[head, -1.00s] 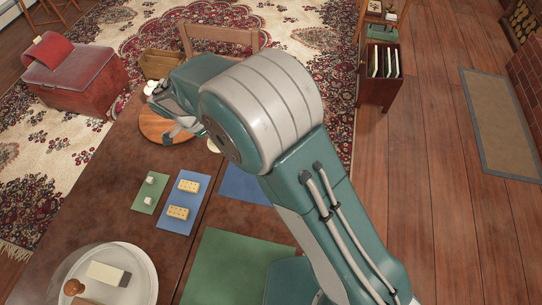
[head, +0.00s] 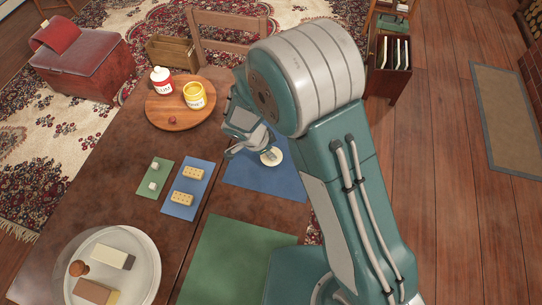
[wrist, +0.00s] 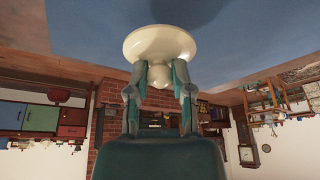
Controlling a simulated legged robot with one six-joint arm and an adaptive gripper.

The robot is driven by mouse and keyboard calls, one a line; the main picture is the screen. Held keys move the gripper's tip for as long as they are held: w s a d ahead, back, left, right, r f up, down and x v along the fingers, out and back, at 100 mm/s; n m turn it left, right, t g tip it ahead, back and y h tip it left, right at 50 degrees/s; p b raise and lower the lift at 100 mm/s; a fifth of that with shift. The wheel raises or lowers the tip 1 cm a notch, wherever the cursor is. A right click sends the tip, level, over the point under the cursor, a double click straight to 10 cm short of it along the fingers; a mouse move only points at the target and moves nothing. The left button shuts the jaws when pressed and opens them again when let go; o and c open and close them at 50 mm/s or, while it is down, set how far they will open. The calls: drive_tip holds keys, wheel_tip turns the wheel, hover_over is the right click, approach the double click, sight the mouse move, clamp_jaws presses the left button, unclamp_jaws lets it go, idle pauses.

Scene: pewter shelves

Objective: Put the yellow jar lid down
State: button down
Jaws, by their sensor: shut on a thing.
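My gripper (head: 262,144) is shut on the knob of a pale yellow jar lid (head: 271,157). In the wrist view, the lid (wrist: 160,42) sits in front of the two fingertips (wrist: 159,76), its wide disc facing away from my gripper. The lid is at the blue mat (head: 262,184), near its upper part in the head view. I cannot tell whether it touches the mat. The yellow jar (head: 194,97) stands uncovered on a round wooden board (head: 182,120), to the upper left of my gripper.
A red and white jar (head: 160,81) and a small red item (head: 172,120) share the board. A large green mat (head: 235,262) lies bare nearer me.

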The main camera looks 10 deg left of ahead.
drive_tip(key=shift+d+f, duration=0.2)
drive_tip(key=shift+f, duration=1.55)
drive_tip(key=c, duration=0.5)
unclamp_jaws()
drive_tip(key=v, duration=1.2)
drive_tip(key=shift+d+r, duration=0.1)
